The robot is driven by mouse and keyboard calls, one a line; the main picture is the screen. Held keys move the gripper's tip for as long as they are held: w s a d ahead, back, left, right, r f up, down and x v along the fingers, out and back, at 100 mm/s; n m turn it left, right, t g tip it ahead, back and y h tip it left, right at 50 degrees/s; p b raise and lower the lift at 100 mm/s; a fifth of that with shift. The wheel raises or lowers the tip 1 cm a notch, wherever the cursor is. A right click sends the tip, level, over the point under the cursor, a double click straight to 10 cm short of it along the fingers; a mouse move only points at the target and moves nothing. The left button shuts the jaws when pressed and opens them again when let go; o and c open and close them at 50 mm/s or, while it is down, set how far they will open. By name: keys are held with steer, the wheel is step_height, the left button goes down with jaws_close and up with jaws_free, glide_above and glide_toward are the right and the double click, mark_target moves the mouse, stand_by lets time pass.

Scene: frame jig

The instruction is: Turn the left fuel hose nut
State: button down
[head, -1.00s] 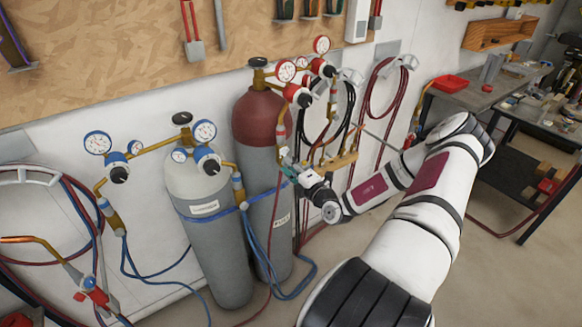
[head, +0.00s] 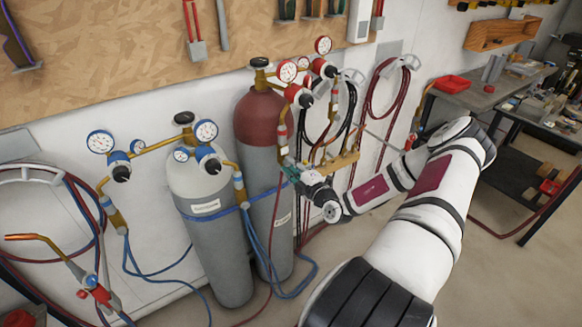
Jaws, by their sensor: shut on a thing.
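The fuel cylinder (head: 261,119) has a dark red top and a grey body. Red-marked gauges (head: 287,72) and regulators (head: 302,97) sit above and to its right. The left fuel hose fitting (head: 283,132) hangs below the left red regulator, with a brass lower part where the nut is. My gripper (head: 290,170) is at the lower end of this fitting, reaching in from the right. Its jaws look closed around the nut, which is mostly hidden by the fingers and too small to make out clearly.
A grey cylinder (head: 215,240) with blue-marked gauges (head: 206,131) stands to the left, strapped in blue. A brass manifold (head: 340,162) and coiled red hoses (head: 388,100) are right of my gripper. Blue hoses (head: 262,262) hang below. A workbench (head: 470,98) stands at right.

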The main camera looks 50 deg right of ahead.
steer(key=c, duration=1.3)
jaws_free()
steer(key=shift+c, duration=0.2)
steer(key=v, duration=1.2)
